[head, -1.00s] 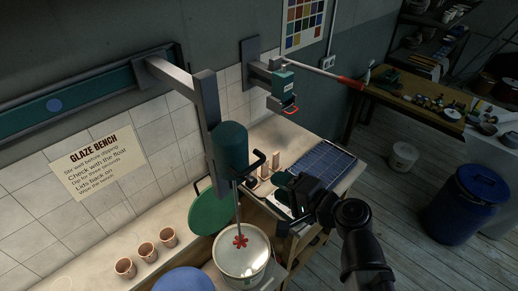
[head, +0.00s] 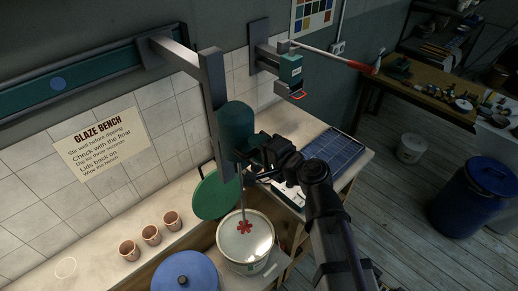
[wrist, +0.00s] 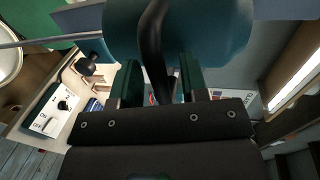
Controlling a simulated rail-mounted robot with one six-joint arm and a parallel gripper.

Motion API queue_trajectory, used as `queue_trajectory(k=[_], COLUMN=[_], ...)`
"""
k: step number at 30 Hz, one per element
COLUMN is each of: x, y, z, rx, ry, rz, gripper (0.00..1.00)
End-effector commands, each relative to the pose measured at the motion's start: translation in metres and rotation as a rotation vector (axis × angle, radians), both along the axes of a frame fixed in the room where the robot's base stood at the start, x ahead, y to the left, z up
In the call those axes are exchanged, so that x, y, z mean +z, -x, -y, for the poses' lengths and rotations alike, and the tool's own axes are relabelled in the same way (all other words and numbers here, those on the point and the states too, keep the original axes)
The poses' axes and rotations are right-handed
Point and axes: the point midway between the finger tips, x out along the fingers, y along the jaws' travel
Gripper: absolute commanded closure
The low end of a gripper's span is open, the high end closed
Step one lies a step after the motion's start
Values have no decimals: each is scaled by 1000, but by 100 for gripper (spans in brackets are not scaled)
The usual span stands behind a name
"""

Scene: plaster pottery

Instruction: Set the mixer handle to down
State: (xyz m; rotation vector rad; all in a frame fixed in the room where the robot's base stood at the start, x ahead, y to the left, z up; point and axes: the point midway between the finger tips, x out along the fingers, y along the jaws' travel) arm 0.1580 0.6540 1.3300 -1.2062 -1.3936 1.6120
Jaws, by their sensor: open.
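The mixer has a teal motor (head: 236,125) on a grey wall bracket. Its thin shaft runs down to a red impeller (head: 244,227) seen against the mouth of a white bucket (head: 247,265). My gripper (head: 262,150) is at the right side of the motor and mostly hides the handle in the head view. In the wrist view, the curved black mixer handle (wrist: 152,45) runs down from the teal motor (wrist: 205,30) between the two open fingers of my gripper (wrist: 158,82). A gap shows on each side of it, and I cannot tell whether either finger touches.
A green round lid (head: 215,195) leans behind the bucket. A blue lid (head: 184,272) and several small cups (head: 151,234) are to the left. A solar-like blue panel (head: 335,150) lies on the bench at right. A white switch box (wrist: 50,118) shows in the wrist view.

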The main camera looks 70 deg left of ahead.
Motion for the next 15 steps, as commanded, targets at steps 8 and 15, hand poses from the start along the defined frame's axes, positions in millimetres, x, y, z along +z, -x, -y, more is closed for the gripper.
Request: queue_trajectory(k=[8,15], x=[0,0], y=[0,0], z=[0,0], rx=[0,0], ry=[0,0], rz=[1,1], gripper=[79,100])
